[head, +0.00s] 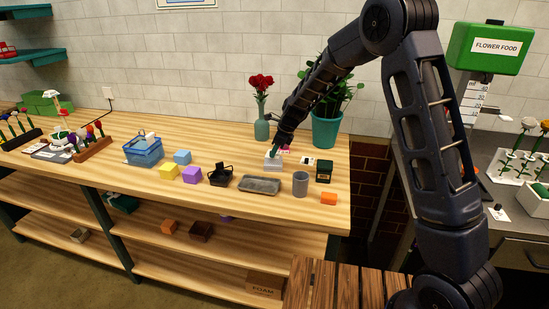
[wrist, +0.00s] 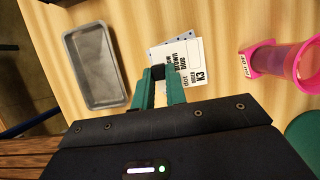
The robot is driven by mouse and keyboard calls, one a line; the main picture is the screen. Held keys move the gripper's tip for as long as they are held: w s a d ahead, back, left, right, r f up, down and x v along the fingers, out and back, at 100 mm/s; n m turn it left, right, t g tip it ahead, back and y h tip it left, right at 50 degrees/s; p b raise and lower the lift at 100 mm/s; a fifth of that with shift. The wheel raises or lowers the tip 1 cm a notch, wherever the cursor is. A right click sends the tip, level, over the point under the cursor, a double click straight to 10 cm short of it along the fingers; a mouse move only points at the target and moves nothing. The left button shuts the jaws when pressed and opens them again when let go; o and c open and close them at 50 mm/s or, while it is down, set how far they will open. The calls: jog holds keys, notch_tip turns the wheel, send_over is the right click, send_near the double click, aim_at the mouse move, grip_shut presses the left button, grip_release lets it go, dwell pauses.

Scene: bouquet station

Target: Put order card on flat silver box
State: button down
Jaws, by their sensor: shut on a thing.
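The order card (wrist: 190,62) is white with black print and lies at my fingertips in the wrist view. In the head view it shows as a small pale patch (head: 272,163) below my gripper. My gripper (wrist: 158,74) has its green fingers close together, shut on the card near its edge. Whether the card touches the table is unclear. A flat grey, silver-looking box with a raised rim (wrist: 95,66) lies to the left in the wrist view. In the head view this box (head: 260,186) sits in front of my gripper, empty and apart from it.
A black holder (head: 221,176) and coloured blocks are left. A rose vase (head: 261,128) and potted plant (head: 326,130) stand behind.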

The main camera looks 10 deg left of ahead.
aim_at(275, 157)
jog(key=shift+f, duration=1.5)
jog(key=shift+f, duration=0.15)
jog(key=c, duration=1.4)
grip_release()
jog(key=shift+c, duration=0.2)
jog(key=v, duration=1.2)
jog(key=shift+r, duration=0.25)
